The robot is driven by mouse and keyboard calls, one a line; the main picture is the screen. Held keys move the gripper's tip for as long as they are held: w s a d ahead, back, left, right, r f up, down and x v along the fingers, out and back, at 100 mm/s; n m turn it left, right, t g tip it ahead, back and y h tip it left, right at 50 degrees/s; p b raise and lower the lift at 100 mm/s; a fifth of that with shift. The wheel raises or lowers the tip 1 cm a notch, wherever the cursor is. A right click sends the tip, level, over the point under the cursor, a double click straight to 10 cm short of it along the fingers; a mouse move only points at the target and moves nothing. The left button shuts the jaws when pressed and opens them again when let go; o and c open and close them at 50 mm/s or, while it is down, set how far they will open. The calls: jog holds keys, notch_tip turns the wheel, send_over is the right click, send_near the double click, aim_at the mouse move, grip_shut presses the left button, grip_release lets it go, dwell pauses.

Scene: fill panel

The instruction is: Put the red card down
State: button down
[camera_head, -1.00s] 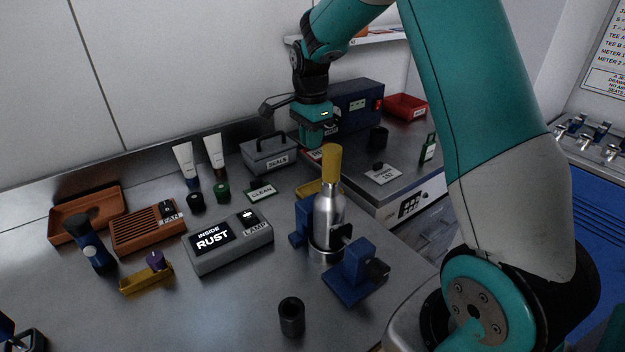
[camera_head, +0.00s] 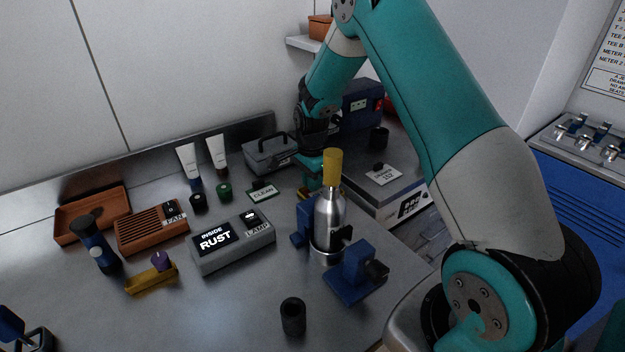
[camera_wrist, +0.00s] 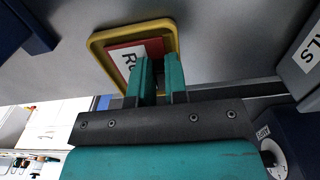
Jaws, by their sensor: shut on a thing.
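The red card (camera_wrist: 128,54) has a white face with black letters, partly cut off by my fingers. My gripper (camera_wrist: 161,62) is shut on it in the wrist view. The card lies within the outline of a yellow tray (camera_wrist: 98,40); I cannot tell whether it touches the tray floor. In the head view my gripper (camera_head: 311,184) is low behind the bottle, and the card is hidden there. Only a small part of the yellow tray (camera_head: 303,194) shows beside my gripper.
A silver bottle (camera_head: 329,222) with a yellow top stands in a blue clamp close in front of my gripper. A green-edged CLEAN card (camera_head: 263,195) and a grey lidded box (camera_head: 268,157) are to the left. The grey lamp box (camera_head: 232,248) reads INSIDE RUST.

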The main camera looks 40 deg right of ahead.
jog(key=shift+f, duration=0.25)
jog(key=c, duration=1.1)
grip_release()
jog(key=shift+c, duration=0.2)
notch_tip(320, 180, up, 12)
jog(key=b, duration=0.2)
jog(key=s+a+r+n, duration=0.5)
jog(key=s+a+n, duration=0.15)
jog(key=a, duration=0.25)
jog(key=s+a+r+n+y, duration=0.2)
jog(key=s+a+n, duration=0.5)
jog(key=s+n, duration=0.2)
jog(key=s+a+r+n+y, duration=0.2)
jog(key=s+a+n, duration=0.5)
jog(key=s, duration=0.7)
jog(key=n, duration=0.2)
jog(key=shift+s+a+n, duration=0.2)
jog(key=shift+n, duration=0.15)
